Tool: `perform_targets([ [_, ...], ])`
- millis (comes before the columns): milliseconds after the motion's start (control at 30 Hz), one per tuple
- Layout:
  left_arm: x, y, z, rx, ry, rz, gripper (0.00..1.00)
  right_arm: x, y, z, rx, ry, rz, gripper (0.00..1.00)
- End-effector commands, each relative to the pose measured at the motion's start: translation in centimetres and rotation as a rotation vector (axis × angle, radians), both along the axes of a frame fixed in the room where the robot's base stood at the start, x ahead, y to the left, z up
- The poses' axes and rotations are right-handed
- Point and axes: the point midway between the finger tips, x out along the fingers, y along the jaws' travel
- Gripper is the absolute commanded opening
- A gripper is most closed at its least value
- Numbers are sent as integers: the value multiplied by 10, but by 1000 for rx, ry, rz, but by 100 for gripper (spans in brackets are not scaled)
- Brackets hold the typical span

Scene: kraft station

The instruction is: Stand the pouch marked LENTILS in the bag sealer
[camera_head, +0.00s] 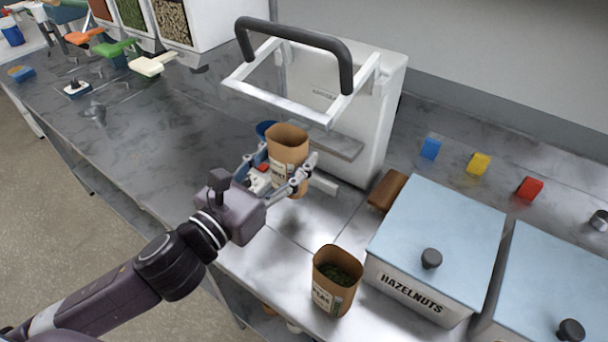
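A brown kraft pouch (288,143) with an open top stands upright between the fingers of my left gripper (279,178). The fingers lie along both sides of it and look closed on it. Its label is partly hidden by the gripper, so I cannot read it fully. The white bag sealer (372,120) stands right behind the pouch, with its dark-handled frame (295,45) raised. The pouch is in front of the sealer's grey ledge (335,142); I cannot tell whether its bottom rests on anything. My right gripper is not in view.
Another open pouch (336,282) with green contents stands at the counter's front edge. A HAZELNUTS bin (440,235) and a second bin (560,275) fill the right. A brown block (387,190) lies beside the sealer. Blue (430,148), yellow (478,163) and red (530,188) blocks lie behind.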

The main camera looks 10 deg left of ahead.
Motion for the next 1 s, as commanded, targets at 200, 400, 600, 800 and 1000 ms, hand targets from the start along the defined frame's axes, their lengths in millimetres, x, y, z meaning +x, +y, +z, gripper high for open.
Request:
perform_targets([
  [200, 30, -12, 6, -5, -3, 1, 19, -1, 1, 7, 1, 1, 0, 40],
  [400, 43, -18, -14, -3, 3, 0, 19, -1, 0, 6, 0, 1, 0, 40],
  [600, 42, -18, -29, -2, 0, -1, 19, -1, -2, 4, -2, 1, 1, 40],
  [800, 42, -18, -56, -5, 3, 0, 19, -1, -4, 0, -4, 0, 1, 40],
  [1000, 46, -19, -67, -2, -2, 0, 19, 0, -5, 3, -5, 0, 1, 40],
])
